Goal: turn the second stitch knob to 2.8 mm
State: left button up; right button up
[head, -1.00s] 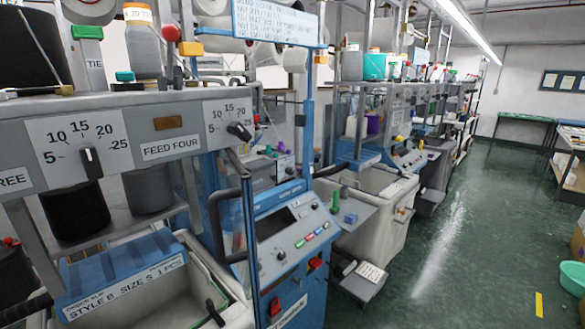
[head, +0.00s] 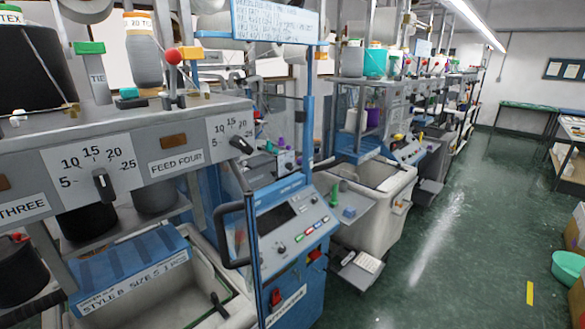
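In the head view a dial knob (head: 103,186) sits on a white scale plate marked 5 to 25, between the THREE and FEED FOUR labels. Another dark knob (head: 241,145) sits on a second scale plate right of the FEED FOUR label (head: 176,163). Both are on the grey rail of the near knitting machine. I cannot make out any scale marked in millimetres, so I cannot tell which knob is the second stitch knob. Neither of my grippers is in view.
A blue control panel (head: 285,238) with buttons stands right of a dark-handled clear door (head: 235,235). A light bin (head: 205,295) is below the rail. More machines line the left of the aisle. The green floor (head: 450,240) is clear, with a teal basin (head: 568,272) at right.

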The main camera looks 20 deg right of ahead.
aim_at(289, 166)
jog(key=i+l+z, duration=0.1)
jog(key=l, duration=0.35)
jog(key=i+l+z, duration=0.1)
jog(key=l, duration=0.3)
jog(key=i+l+z, duration=0.15)
jog(key=l, duration=0.25)
jog(key=i+l+z, duration=0.1)
jog(key=i+l, duration=0.2)
jog(key=i+l+z, duration=0.1)
jog(key=l, duration=0.35)
jog(key=i+l+z, duration=0.1)
jog(key=i+l, duration=0.2)
jog(key=l, duration=0.05)
